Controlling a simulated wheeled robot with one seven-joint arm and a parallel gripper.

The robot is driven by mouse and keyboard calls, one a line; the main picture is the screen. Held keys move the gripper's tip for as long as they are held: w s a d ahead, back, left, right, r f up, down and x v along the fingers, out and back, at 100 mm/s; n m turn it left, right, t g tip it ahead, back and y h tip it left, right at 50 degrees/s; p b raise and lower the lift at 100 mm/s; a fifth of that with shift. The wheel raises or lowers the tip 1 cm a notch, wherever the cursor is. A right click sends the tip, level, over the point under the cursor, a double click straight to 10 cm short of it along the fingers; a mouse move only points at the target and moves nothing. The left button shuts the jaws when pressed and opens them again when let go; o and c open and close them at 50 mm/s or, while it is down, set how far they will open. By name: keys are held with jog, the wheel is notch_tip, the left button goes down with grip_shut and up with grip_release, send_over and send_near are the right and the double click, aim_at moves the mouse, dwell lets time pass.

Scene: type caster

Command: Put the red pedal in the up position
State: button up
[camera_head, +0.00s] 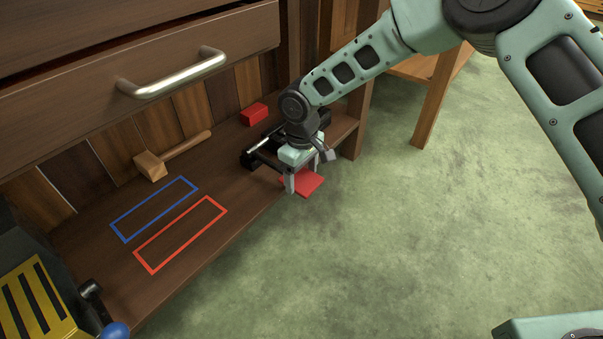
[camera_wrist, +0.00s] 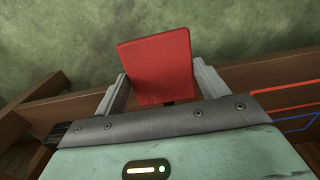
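The red pedal (camera_head: 306,184) is a flat red plate at the front edge of the wooden shelf, sticking out over the green floor. My gripper (camera_head: 307,172) is right at it, pointing down, with its fingers spread apart. In the wrist view the red pedal (camera_wrist: 156,65) fills the space between the two fingertips (camera_wrist: 159,72) and reaches beyond them. The fingertips appear close to its side edges; I cannot tell whether they touch. The black pedal frame (camera_head: 252,158) is partly hidden behind my gripper and wrist.
A red block (camera_head: 254,114) and a wooden mallet (camera_head: 152,165) lie on the shelf (camera_head: 100,262). Blue (camera_head: 153,207) and red (camera_head: 180,234) outlines mark its left part. A drawer with a metal handle (camera_head: 175,75) is above. A yellow-black box (camera_head: 38,305) stands lower left. The floor right is clear.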

jog(key=shift+w+a+r+g+h+p, duration=0.1)
jog(key=shift+r+g+h+p, duration=0.15)
jog(key=shift+r+p, duration=0.75)
jog(key=shift+a+r+g+h+p, duration=0.15)
jog(key=shift+r+h+p, duration=0.15)
jog(key=shift+p, duration=1.25)
jog(key=shift+w+a+r+p, duration=0.15)
jog(key=shift+w+r+p, duration=0.1)
jog(key=shift+r+p, duration=0.8)
jog(key=shift+f, duration=0.25)
jog(key=shift+w, duration=0.1)
jog(key=o, duration=1.4)
jog(key=shift+a, duration=0.1)
jog(key=shift+f, duration=0.1)
